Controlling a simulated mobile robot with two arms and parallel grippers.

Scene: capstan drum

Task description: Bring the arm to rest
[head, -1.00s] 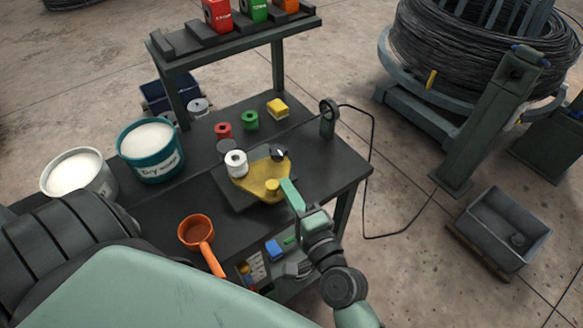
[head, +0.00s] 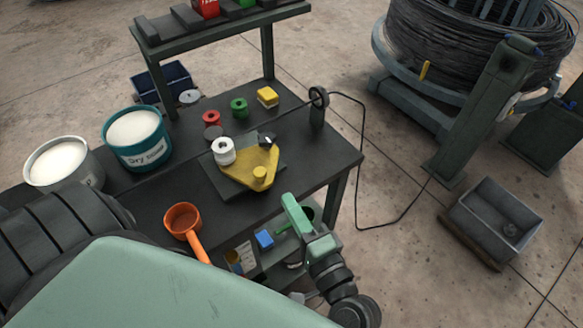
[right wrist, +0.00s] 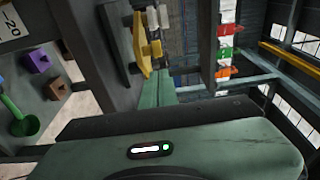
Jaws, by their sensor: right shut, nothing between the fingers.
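My right arm shows in the head view, with its pale green right gripper (head: 291,205) low at the table's front edge. The fingers are closed together and hold nothing. The gripper is apart from the yellow plate (head: 240,180), which lies on a dark base on the table (head: 335,160) with a white spool (head: 223,151) at its back left. In the right wrist view, the closed green fingers (right wrist: 166,84) point away and the yellow plate (right wrist: 140,45) shows above them. My left gripper is not in view.
A lower shelf with a blue block (head: 264,239) is close to my right gripper. A grey bin (head: 495,220) stands on the floor at right. Floor between is clear.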

